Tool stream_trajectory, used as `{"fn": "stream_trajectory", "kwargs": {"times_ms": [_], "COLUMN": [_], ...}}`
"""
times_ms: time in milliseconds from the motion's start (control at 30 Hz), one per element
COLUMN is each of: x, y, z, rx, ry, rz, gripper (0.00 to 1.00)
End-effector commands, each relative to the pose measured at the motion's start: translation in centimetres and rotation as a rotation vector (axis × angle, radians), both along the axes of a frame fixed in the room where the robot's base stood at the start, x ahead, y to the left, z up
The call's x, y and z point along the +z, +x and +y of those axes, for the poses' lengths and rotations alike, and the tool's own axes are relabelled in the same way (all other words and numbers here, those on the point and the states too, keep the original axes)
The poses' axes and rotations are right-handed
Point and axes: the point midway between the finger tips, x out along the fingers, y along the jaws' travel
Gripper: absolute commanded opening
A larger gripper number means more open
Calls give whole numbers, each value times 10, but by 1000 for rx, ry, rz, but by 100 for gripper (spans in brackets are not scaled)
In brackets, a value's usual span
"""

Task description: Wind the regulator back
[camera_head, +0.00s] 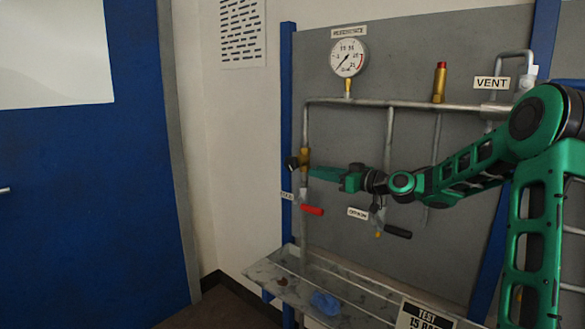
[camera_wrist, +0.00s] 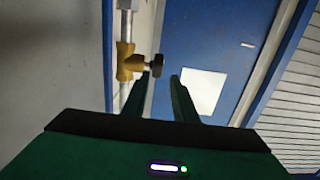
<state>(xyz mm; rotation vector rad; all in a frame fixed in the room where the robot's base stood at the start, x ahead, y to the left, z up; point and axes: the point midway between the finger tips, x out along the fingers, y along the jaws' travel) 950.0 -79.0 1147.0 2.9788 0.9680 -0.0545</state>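The regulator is a brass body (camera_head: 304,157) on the vertical pipe at the panel's left, with a black knob (camera_head: 291,162) on its left side. In the wrist view the brass body (camera_wrist: 129,66) is left of centre, and its black knob (camera_wrist: 156,66) sticks out to the right. My gripper (camera_head: 312,173) reaches in from the right, its tips close to the regulator. In the wrist view my gripper (camera_wrist: 163,78) has its fingers apart with nothing between them. The knob shows just past the left fingertip; I cannot tell whether they touch. The round gauge (camera_head: 348,57) is labelled REFERENCE.
A red lever (camera_head: 312,210) sits below the regulator and a black lever (camera_head: 397,231) to its right. A brass fitting with a red top (camera_head: 439,82) stands on the horizontal pipe. A VENT label (camera_head: 491,83) is at right. A shelf below holds a blue cloth (camera_head: 324,304).

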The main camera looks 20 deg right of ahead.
Motion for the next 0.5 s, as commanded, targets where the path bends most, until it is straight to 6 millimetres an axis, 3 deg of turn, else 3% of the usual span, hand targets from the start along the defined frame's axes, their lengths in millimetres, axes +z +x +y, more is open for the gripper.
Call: {"fn": "stream_trajectory", "kwargs": {"times_ms": [167,500], "x": [9,8], "y": [10,54], "z": [2,38], "rx": [-1,4], "ry": [22,22], "rz": [-34,-31], "gripper": [26,26]}}
